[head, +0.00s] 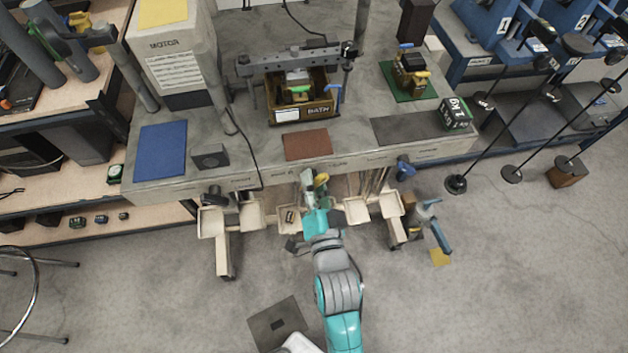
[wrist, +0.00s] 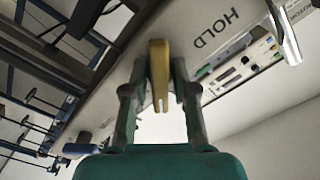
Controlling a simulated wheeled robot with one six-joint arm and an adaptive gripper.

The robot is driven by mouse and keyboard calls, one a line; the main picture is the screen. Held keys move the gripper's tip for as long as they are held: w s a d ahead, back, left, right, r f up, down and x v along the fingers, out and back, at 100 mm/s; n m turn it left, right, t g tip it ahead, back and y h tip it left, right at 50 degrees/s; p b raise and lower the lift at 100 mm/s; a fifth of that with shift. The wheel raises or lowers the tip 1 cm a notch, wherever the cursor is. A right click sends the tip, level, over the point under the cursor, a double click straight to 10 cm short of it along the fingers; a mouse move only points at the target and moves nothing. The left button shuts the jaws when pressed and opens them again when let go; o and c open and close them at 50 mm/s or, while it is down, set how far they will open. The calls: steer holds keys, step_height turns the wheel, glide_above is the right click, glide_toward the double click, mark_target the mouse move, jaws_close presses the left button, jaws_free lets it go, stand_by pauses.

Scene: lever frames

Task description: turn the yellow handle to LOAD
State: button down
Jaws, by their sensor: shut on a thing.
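The yellow handle (wrist: 159,75) stands between the two fingers of my gripper (wrist: 157,90) in the wrist view. My gripper is shut on it. The handle points down the picture from a pale panel, with a slot near its lower end. The black word HOLD (wrist: 215,29) is on the panel to the right of the handle. I see no LOAD mark in either view. In the head view my gripper (head: 313,185) is at the front edge of the workbench, and a small yellow part of the handle (head: 322,178) shows beside it.
The grey workbench (head: 255,160) carries a wooden crate marked BATH (head: 318,109), a blue mat (head: 160,150) and a brown mat (head: 308,144). Pale open bins (head: 357,210) hang below its front edge on both sides of my gripper.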

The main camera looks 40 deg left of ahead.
stand_by(0.4)
steer(key=c, duration=1.1)
jaws_free()
steer(key=shift+d, duration=0.1)
steer(key=v, duration=1.1)
steer(key=shift+s+d, duration=0.3)
